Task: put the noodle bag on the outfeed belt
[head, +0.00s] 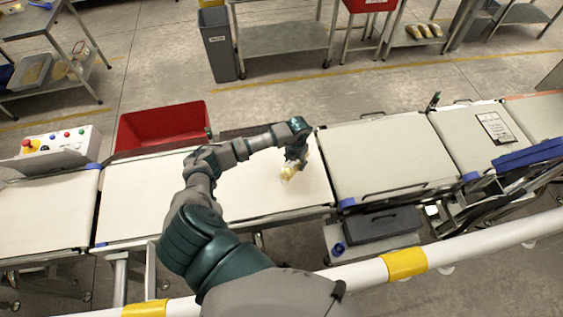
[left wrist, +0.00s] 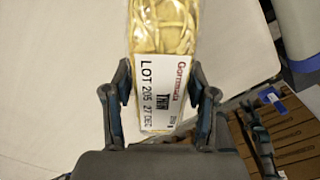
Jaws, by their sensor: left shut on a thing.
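The noodle bag (head: 288,173) is a small yellowish clear pack, seen over the right part of a white belt section (head: 140,200) in the head view. In the left wrist view the bag (left wrist: 168,30) shows noodles through its film and a white printed label. My left gripper (head: 296,160) is shut on the bag; its fingers (left wrist: 167,90) stand on both sides of the label end. I cannot tell whether the bag touches the belt. Further belt sections lie to the right (head: 375,155) and left (head: 45,215); no marking shows which is the outfeed. My right gripper is out of view.
A red bin (head: 165,127) stands behind the belt, with a button panel (head: 55,145) to its left. A white rail with yellow bands (head: 405,263) runs along the front. A dark box (head: 383,224) sits below the line. A clipboard (head: 495,127) lies far right.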

